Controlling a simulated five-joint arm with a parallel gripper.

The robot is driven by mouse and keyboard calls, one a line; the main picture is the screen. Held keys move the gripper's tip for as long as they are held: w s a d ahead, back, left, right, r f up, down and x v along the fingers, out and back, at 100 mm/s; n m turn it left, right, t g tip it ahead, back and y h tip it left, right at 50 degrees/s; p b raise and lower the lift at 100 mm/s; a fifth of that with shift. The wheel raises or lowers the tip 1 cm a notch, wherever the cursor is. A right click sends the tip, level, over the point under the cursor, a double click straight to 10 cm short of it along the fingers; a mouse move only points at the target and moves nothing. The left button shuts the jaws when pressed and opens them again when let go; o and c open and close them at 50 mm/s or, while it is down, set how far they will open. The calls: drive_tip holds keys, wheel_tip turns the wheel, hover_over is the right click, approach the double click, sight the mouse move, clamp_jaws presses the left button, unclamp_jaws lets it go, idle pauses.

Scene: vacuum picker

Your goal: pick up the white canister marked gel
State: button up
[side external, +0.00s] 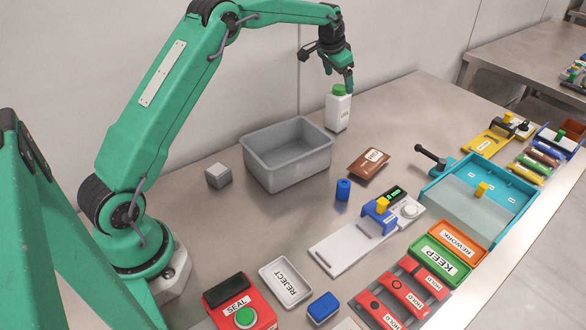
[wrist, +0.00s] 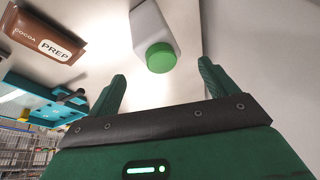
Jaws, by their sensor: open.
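The white canister (side external: 338,112) with a green cap stands upright on the steel table, just behind the right end of the grey bin. Its label is too small to read with certainty. In the wrist view the canister (wrist: 154,27) lies ahead of the fingers, with its green cap (wrist: 161,57) nearest and between their lines. My gripper (side external: 345,84) is above the canister in the side view, close to the cap. In the wrist view my gripper (wrist: 163,82) has its two fingers apart with nothing between them. Whether a finger touches the cap cannot be told.
A grey bin (side external: 258,139) stands in front and left of the canister. A brown pouch (side external: 369,165), a blue cylinder (side external: 343,189) and a grey cube (side external: 219,176) lie nearby. A turquoise tray (side external: 436,190) is at right. The wall runs close behind; table right of the canister is clear.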

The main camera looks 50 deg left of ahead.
sight(340, 87)
drive_tip(key=shift+f, duration=0.15)
drive_tip(key=shift+x, duration=2.5)
drive_tip(key=shift+a, duration=0.1)
drive_tip(key=shift+c, duration=0.3)
drive_tip(key=c, duration=1.8)
drive_tip(key=shift+o, duration=0.2)
